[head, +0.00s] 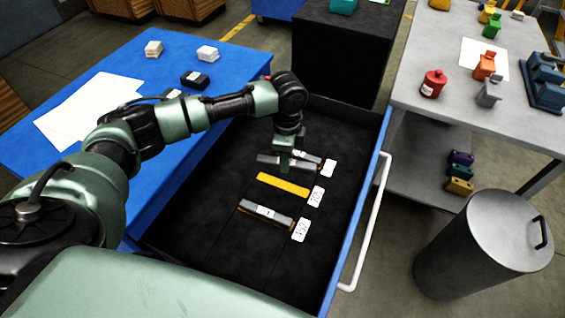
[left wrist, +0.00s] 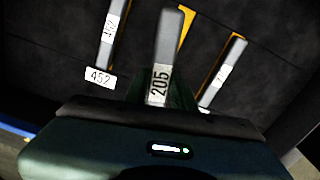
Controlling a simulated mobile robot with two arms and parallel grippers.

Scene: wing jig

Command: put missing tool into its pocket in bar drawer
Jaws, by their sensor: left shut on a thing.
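My left gripper (head: 285,160) is shut on a grey bar marked 205 (left wrist: 164,50), held above the open drawer (head: 190,225). The bar also shows at the gripper in the head view (head: 268,160). An empty yellow pocket (head: 283,186) lies in the black drawer lining, nearer the camera than the gripper. In the left wrist view the held bar partly covers this yellow pocket (left wrist: 186,24). The pocket's white tag (head: 316,196) is too small to read surely. My right gripper is not in view.
A bar (head: 265,212) marked 452 in the wrist view lies in a pocket beside tag 452 (left wrist: 100,77). Another seated bar (head: 312,157) lies on the far side. A white handle (head: 368,225) runs along the drawer front. A grey bin (head: 480,245) stands right.

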